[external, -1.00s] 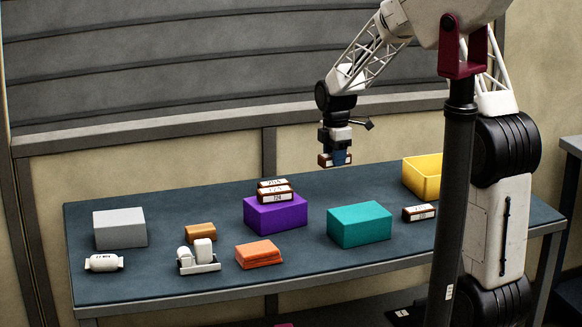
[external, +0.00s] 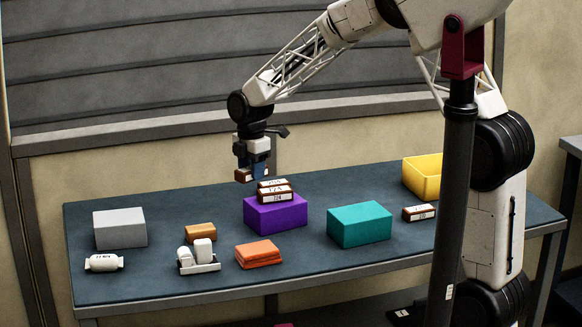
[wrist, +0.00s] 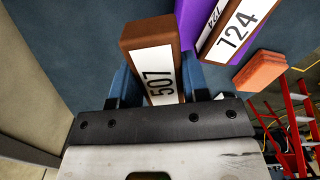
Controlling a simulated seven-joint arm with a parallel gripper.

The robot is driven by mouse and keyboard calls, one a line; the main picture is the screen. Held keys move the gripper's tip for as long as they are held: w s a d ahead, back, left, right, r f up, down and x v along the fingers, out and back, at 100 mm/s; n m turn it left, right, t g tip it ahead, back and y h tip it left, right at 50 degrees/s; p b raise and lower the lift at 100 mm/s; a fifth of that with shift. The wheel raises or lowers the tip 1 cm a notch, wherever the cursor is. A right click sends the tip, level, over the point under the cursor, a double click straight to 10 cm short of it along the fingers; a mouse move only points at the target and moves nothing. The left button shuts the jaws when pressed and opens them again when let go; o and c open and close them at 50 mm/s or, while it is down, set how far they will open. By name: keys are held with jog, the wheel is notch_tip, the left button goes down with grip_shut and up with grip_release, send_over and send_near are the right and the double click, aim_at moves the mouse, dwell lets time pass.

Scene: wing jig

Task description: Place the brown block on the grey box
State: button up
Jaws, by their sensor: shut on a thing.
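A brown block with a white label reading 507 (wrist: 148,34) is held between the blue fingers of my gripper (wrist: 160,88). In the external view the held block (external: 242,176) hangs below my gripper (external: 253,172), above the table and just left of the stacked blocks. The grey box (external: 120,229) stands at the left end of the table, lower and to the left of my gripper. Its top is bare. The grey box does not show in the wrist view.
Two labelled brown blocks (external: 275,196) are stacked on a purple box (external: 275,216), close to my gripper. A tan block (external: 200,233), white bottles in a holder (external: 199,262), a white roll (external: 104,263), orange block (external: 258,254), teal box (external: 359,225) and yellow bin (external: 422,177) stand around.

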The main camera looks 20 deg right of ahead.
jog(key=s+a+n, duration=0.1)
jog(key=s+a, duration=0.4)
jog(key=a, duration=0.3)
jog(key=s+a+n, duration=0.1)
jog(key=s+a, duration=0.4)
jog(key=a, duration=0.4)
jog(key=s+a+r+n, duration=0.1)
jog(key=s+a+n, duration=0.1)
jog(key=s+a, duration=0.3)
jog(key=a, duration=0.4)
jog(key=shift+s+a, duration=0.15)
jog(key=shift+s, duration=0.2)
send_over(118, 217)
jog(key=shift+f, duration=0.7)
jog(key=shift+f, duration=0.1)
jog(key=shift+f, duration=1.65)
jog(key=shift+f, duration=0.15)
jog(key=o, duration=0.9)
jog(key=shift+o, duration=0.2)
